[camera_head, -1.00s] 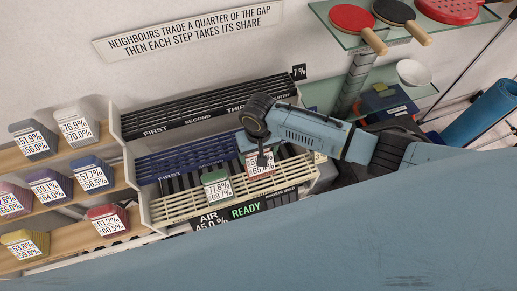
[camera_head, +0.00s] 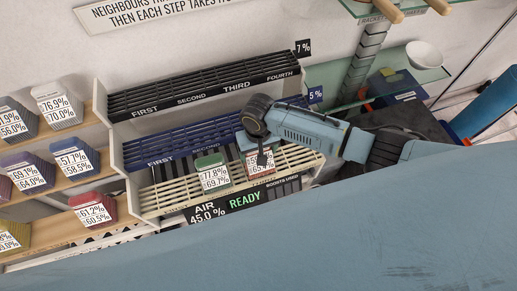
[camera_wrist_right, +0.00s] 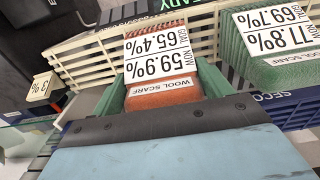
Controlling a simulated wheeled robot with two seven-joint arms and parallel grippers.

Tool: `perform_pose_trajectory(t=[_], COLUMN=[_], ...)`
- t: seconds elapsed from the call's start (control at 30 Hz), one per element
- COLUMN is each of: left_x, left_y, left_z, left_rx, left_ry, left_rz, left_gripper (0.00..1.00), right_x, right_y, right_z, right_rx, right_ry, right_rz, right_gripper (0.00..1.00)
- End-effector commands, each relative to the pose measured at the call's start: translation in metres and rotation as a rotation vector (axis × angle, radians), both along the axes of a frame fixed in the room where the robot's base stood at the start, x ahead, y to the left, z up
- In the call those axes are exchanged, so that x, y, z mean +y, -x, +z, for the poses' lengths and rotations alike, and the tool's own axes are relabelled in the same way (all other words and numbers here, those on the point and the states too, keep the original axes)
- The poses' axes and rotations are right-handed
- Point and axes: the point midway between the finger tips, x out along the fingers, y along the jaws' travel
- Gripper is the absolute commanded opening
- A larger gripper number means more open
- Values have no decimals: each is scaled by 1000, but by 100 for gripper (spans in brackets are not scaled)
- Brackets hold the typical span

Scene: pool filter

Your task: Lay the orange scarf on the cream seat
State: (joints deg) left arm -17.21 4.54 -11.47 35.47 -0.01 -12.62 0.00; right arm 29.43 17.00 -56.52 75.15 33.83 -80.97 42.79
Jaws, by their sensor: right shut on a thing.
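The orange scarf (camera_head: 258,162) is a folded block with a white label, at the right part of the cream slatted rack (camera_head: 170,203), beside a green scarf (camera_head: 211,172). My right gripper (camera_head: 262,153) is shut on the orange scarf from above. In the right wrist view the orange scarf (camera_wrist_right: 162,92) sits between the two green fingers (camera_wrist_right: 163,88), its label reading "wool scarf", 59.9% and 65.4%. It is over the cream slats (camera_wrist_right: 90,62); I cannot tell whether its underside touches them. My left gripper is out of view.
A blue rack (camera_head: 180,150) and a black rack (camera_head: 190,98) rise behind the cream one. Wooden shelves (camera_head: 60,232) with several coloured folded blocks stand at the left. A glass shelf (camera_head: 436,72) with a white bowl (camera_head: 423,53) is at the right.

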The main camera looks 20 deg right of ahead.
Motion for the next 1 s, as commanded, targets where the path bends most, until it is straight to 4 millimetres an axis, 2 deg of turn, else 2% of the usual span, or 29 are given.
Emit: perform_pose_trajectory(t=[0.67,0.7,0.87,1.0], left_x=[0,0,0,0], left_y=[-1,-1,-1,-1], left_z=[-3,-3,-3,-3], left_rx=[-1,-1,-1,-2], left_ry=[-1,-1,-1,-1], left_rz=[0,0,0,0], left_gripper=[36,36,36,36], right_x=[0,0,0,0], right_y=[0,0,0,0], right_z=[-8,-8,-7,-7], right_rx=[0,0,0,0], right_ry=[-1,0,0,0], right_rz=[-1,-1,-1,-1], right_gripper=[36,81,100,100])
